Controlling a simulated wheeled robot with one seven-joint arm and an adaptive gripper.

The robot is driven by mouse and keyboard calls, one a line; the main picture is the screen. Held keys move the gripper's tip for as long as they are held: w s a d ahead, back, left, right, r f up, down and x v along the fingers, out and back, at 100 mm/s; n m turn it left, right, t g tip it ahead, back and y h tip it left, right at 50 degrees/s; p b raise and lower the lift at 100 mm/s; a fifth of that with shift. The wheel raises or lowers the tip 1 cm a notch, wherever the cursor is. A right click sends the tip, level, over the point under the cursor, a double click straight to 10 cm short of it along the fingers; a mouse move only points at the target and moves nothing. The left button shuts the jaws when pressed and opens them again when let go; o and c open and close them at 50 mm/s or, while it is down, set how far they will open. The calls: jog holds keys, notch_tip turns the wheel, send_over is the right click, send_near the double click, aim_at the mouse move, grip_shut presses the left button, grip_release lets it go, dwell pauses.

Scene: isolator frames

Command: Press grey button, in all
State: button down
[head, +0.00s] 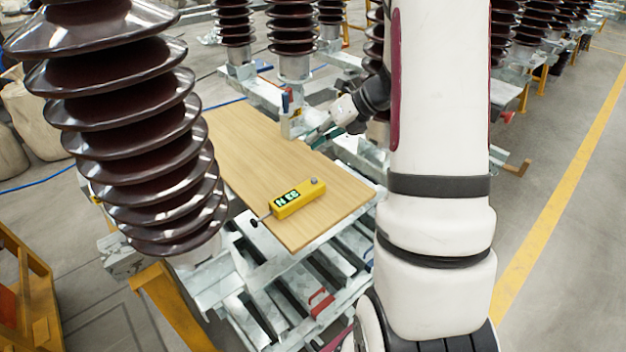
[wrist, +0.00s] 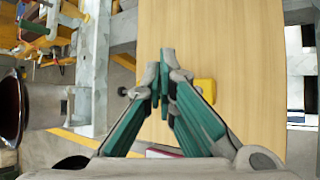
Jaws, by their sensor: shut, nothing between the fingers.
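A yellow box-shaped device (head: 296,199) with a dark display showing light characters lies on a wooden board (head: 240,150). A small grey button (head: 314,181) sits on top near its right end. My gripper (head: 318,133) is over the far right part of the board, partly hidden by my arm. In the wrist view my gripper (wrist: 167,54) has its green-sided fingers closed together, with nothing held.
The board (wrist: 250,60) rests on a metal frame (head: 335,240). A large brown ribbed insulator (head: 150,140) stands close on the left. More insulators (head: 292,30) stand behind. The board around the device is clear.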

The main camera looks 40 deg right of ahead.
jog(key=b, duration=0.6)
send_over(316, 177)
notch_tip(316, 177, down, 7)
jog(key=shift+w, duration=0.1)
jog(key=shift+f, duration=0.5)
jog(key=shift+f, duration=0.15)
dwell(0.5)
jog(key=shift+f, duration=0.3)
jog(key=shift+f+b, duration=0.45)
jog(key=shift+f, duration=0.05)
dwell(0.8)
dwell(0.3)
jog(key=shift+r+p, duration=0.95)
jog(key=shift+r, duration=0.05)
